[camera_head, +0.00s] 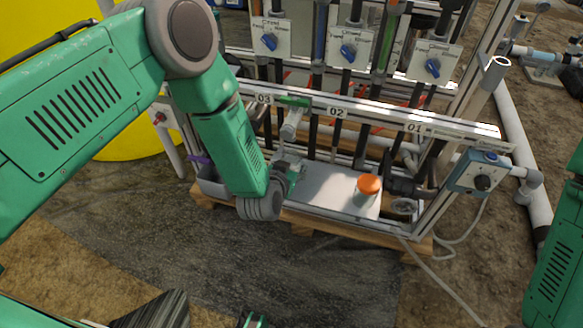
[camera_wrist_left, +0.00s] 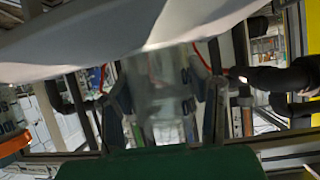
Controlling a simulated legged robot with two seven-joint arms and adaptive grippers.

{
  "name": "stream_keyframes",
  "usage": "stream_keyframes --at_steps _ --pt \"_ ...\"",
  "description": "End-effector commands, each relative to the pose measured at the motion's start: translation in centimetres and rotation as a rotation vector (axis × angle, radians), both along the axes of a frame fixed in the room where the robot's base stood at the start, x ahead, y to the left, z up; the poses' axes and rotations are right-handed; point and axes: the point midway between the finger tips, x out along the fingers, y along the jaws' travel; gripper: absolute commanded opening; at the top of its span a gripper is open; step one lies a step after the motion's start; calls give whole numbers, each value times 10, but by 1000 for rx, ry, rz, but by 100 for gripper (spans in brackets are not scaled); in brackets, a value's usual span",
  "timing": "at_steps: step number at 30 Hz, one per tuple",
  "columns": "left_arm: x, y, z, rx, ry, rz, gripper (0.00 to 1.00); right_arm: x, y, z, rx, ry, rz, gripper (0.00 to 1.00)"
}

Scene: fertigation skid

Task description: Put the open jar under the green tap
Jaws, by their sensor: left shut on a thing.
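The green tap (camera_head: 293,101) has a green handle and a pale body hanging below the rail, left of the label 02. My left gripper (camera_head: 292,170) is low over the tray, just below this tap and partly hidden by its own wrist. In the left wrist view my left gripper (camera_wrist_left: 165,105) is shut on a clear jar (camera_wrist_left: 158,88), with a dark finger on each side. The jar looks upright, but its rim is hard to make out. In the head view the jar is mostly hidden.
A jar with an orange lid (camera_head: 369,185) stands on the pale tray (camera_head: 318,190), right of my left gripper. A blue-grey control box (camera_head: 478,172) is at the skid's right end. A yellow tank (camera_head: 125,135) stands behind my left arm.

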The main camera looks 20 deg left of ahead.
Motion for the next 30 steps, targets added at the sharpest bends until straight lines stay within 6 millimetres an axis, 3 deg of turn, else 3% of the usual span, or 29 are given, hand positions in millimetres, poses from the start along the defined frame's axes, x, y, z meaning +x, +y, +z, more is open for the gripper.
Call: stream_keyframes --at_steps 16,17,18,30 --pt "0 0 -7 0 0 0 20 0 0 -4 0 0 0 40" --pt "0 0 -7 0 0 0 51 0 0 -4 0 0 0 40" --pt "0 0 -6 0 0 0 65 0 0 -4 0 0 0 40" --pt "-4 0 -4 0 1 -1 68 -2 0 -3 0 -2 0 40"
